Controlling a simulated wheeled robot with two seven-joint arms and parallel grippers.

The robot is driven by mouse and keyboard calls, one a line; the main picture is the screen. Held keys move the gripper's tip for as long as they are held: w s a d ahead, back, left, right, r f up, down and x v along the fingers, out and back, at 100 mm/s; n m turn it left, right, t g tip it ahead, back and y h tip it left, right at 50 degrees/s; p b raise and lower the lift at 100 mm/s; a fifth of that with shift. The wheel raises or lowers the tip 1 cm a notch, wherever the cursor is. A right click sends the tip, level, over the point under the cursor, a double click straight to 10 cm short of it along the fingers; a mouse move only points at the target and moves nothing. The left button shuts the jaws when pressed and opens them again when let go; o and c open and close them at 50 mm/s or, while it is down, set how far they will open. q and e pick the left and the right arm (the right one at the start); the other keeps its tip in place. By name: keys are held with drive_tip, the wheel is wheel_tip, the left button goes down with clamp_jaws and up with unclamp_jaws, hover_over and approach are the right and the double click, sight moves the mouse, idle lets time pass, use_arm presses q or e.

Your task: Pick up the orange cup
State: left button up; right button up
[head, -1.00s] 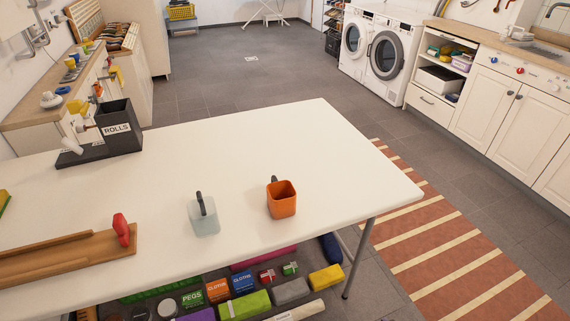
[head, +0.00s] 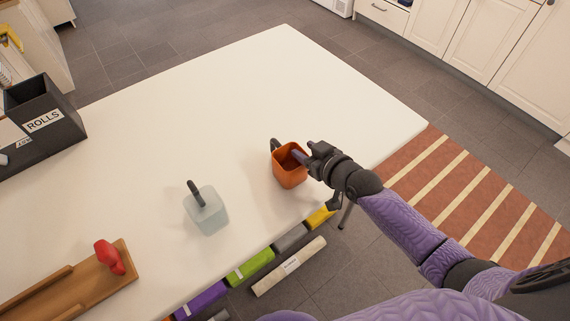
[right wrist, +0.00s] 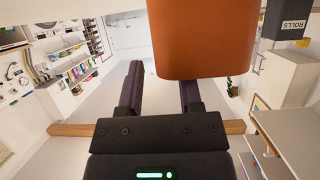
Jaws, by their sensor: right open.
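The orange cup (head: 289,178) stands upright on the white table (head: 150,140), its dark handle on the far left side. My right gripper (head: 301,157) is open at the cup's right rim. One finger shows over the cup's mouth; the other is hard to see. In the right wrist view the cup (right wrist: 203,40) fills the upper middle and covers the tip of one finger, while the other finger of the gripper (right wrist: 162,78) lies clear to its left. I cannot tell whether the fingers touch the cup. My left gripper is not in view.
A pale grey cup (head: 206,213) with a dark handle stands left of the orange one. A wooden tray (head: 75,290) with a red piece (head: 109,257) is at lower left. A black ROLLS box (head: 45,112) stands at far left. The table's middle is clear.

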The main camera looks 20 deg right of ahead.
drive_tip(key=shift+b+x, duration=0.3)
drive_tip(key=shift+x, duration=0.65)
drive_tip(key=shift+w+f, duration=0.2)
drive_tip(key=shift+r, duration=0.1)
clamp_jaws()
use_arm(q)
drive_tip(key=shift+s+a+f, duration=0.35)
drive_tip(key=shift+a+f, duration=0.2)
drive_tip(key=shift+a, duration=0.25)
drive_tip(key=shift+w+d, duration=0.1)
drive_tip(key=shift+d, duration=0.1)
